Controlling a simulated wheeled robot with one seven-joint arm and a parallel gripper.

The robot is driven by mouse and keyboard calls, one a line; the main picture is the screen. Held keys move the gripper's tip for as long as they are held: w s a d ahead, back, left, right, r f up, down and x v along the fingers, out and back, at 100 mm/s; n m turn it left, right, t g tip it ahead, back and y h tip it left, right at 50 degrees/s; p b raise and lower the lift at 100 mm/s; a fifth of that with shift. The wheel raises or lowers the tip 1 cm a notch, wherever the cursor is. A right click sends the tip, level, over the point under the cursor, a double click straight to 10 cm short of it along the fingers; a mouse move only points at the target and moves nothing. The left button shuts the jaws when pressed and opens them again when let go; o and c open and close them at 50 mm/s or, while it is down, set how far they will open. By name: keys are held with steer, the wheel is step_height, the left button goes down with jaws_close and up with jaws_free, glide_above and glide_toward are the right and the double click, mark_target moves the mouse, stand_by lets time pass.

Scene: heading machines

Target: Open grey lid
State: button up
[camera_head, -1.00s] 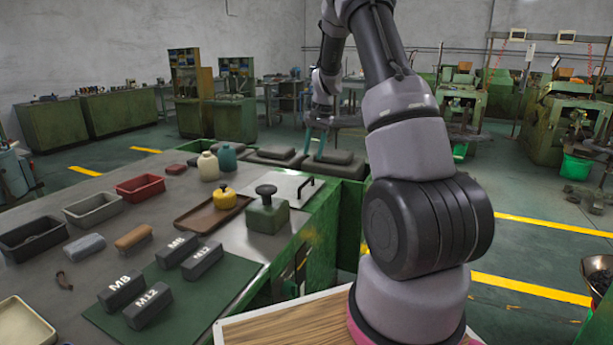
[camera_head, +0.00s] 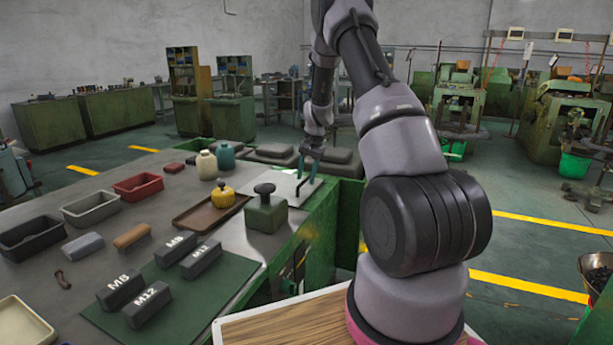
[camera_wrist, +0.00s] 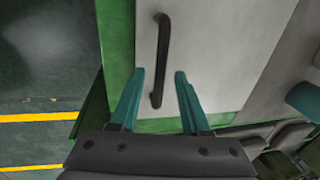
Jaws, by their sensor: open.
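In the wrist view the lid (camera_wrist: 215,55) fills the upper middle and carries a dark bar handle (camera_wrist: 162,60). My gripper (camera_head: 308,181) is over the lid at its handle in the head view. In the wrist view my gripper (camera_wrist: 160,75) is open, with one teal finger on each side of the handle's near end. I cannot tell whether the fingers touch the handle.
Two bottles (camera_head: 226,157) stand behind. Dark pads (camera_head: 335,155) lie beyond the lid.

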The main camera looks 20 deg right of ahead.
jaws_close()
stand_by(1.3)
